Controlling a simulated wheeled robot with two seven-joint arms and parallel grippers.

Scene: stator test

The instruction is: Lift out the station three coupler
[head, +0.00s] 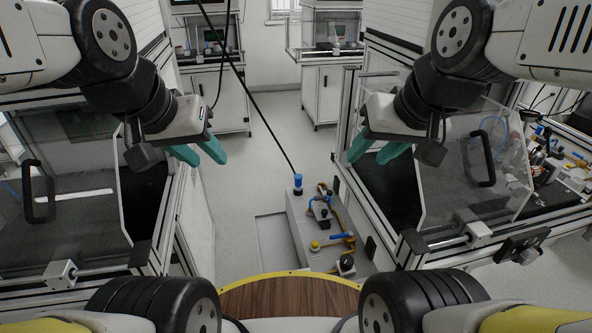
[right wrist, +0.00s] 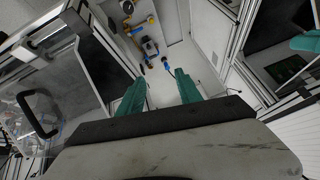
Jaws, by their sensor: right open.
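I cannot pick out a coupler labelled as station three's in either view. My left gripper (head: 208,160) is open and empty, in the air at the left of the aisle in the head view. My right gripper (head: 367,159) is open and empty, in front of the right-hand station (head: 450,195) with its clear cover and black handle. In the right wrist view my right gripper (right wrist: 160,80) shows its two teal fingers apart with nothing between them.
A grey floor unit (head: 303,233) with blue, yellow and black fittings stands in the aisle between the stations. The left station (head: 75,265) has a black-handled cover. White cabinets (head: 322,95) stand at the back. A cluttered bench (head: 550,150) is at the far right. Floor beyond the unit is clear.

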